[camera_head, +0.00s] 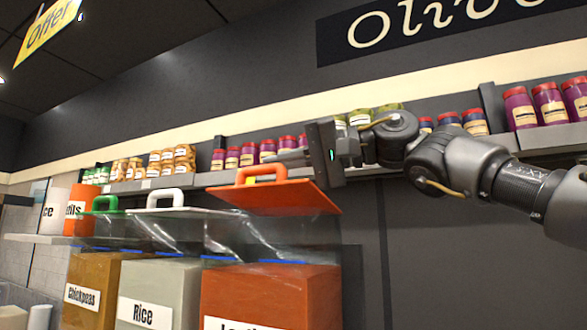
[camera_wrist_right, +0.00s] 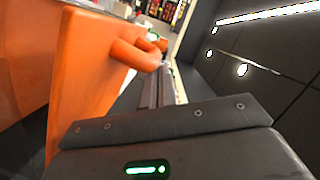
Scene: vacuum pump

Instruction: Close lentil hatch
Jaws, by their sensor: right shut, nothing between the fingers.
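The lentil hatch (camera_head: 280,198) is an orange lid with an orange loop handle (camera_head: 262,174). It stands raised and tilted above the orange lentil bin (camera_head: 270,290), with a clear gap between them. The bin's label is cut off at the lower edge. My right gripper (camera_head: 285,156) comes in from the right, with its fingers just above and behind the handle. In the right wrist view the shut, empty fingers (camera_wrist_right: 158,85) lie beside the handle (camera_wrist_right: 140,50), and the hatch (camera_wrist_right: 85,75) fills the left. I cannot tell whether they touch. My left gripper is not in view.
The chickpeas bin (camera_head: 90,285) with a green handle and the rice bin (camera_head: 160,285) with a white handle stand to the left. A shelf (camera_head: 220,178) with several jars runs behind the hatch. The dark wall at the lower right is clear.

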